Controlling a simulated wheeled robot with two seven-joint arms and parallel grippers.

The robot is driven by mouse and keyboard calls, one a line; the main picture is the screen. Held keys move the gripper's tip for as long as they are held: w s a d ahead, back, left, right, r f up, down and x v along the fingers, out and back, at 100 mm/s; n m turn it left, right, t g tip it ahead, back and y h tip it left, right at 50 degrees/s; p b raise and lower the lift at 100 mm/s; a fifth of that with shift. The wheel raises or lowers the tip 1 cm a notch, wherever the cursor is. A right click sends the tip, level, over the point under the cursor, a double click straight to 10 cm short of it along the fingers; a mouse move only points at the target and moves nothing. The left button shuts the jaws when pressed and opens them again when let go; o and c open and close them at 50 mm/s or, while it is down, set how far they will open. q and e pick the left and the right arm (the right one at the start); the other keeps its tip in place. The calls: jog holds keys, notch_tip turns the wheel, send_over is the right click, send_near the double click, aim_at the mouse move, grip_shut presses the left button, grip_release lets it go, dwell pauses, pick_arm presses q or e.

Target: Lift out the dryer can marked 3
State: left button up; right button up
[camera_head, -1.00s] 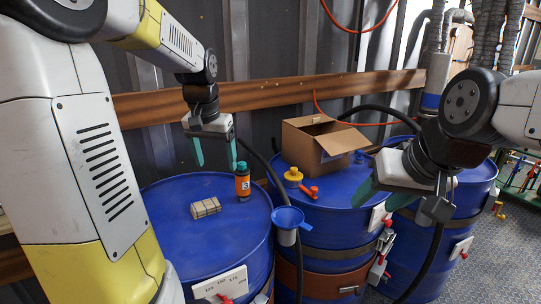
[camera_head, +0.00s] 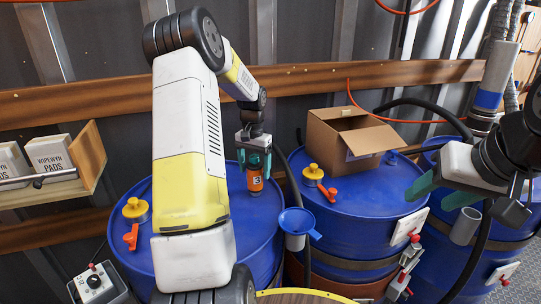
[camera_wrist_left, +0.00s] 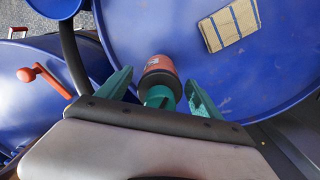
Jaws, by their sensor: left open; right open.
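The can marked 3 (camera_head: 255,180) is orange and dark with a teal cap. It stands upright on the left blue drum (camera_head: 265,217), near its right edge. My left gripper (camera_head: 254,162) is at the can's top, with its teal fingers on either side of the can. In the left wrist view, the can (camera_wrist_left: 158,68) shows between the two open fingers (camera_wrist_left: 160,92), with gaps on both sides. My right gripper (camera_head: 440,188) is open and empty at the right, in front of the right-hand drums.
An open cardboard box (camera_head: 345,140) stands on the middle drum (camera_head: 360,215). A blue funnel (camera_head: 296,222) hangs beside the can, between drums.

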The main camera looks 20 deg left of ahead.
aim_at(254, 156)
pick_arm(q)
jog(key=shift+f, duration=1.35)
grip_shut()
jog(key=shift+r, duration=4.05)
